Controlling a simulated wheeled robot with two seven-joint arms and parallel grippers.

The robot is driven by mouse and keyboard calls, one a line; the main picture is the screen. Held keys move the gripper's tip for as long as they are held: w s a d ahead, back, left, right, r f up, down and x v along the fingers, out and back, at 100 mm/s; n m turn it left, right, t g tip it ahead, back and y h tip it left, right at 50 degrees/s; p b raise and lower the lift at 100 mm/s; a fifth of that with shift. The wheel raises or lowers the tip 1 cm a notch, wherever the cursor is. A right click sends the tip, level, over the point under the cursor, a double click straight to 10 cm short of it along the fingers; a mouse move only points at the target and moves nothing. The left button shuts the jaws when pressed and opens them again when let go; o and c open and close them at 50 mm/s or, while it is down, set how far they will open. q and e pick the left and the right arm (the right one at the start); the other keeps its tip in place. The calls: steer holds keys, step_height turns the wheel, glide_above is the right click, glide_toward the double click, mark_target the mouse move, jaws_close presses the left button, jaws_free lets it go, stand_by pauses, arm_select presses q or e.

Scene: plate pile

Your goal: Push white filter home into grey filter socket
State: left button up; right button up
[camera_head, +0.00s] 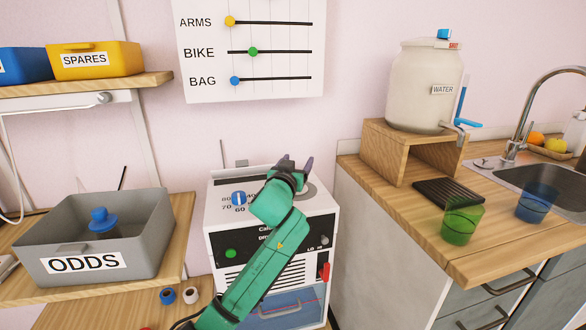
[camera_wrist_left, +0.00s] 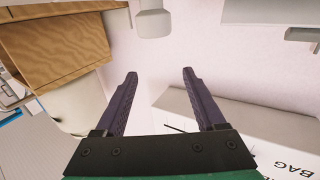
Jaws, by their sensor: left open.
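My left gripper (camera_head: 297,164) is above the back right of the white heater-like box's top, and its fingers also show apart in the left wrist view (camera_wrist_left: 158,75). Nothing is between them. A pale grey-white cylinder with a wider end (camera_wrist_left: 155,22) is beyond the fingertips at the top of the left wrist view; I cannot tell whether it is the white filter, the socket or both. A grey round part (camera_head: 309,188) lies on the box top beside my gripper, partly hidden by it; it may be the grey socket. My right gripper is not in view.
The white box (camera_head: 325,228) has a blue knob (camera_head: 238,198) on top. A grey ODDS bin (camera_head: 150,245) stands left. The counter at right holds a WATER jar (camera_head: 415,85) on a wooden stand, a green cup (camera_head: 460,222) and a blue cup (camera_head: 537,203).

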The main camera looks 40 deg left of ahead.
arm_select(q)
steer(key=b+v, duration=0.1)
steer(key=v, duration=0.9)
steer(key=shift+f, duration=0.15)
steer(key=p+v, duration=0.2)
steer(key=v, duration=0.2)
steer(key=shift+s+p, duration=0.15)
steer(key=shift+p, duration=0.25)
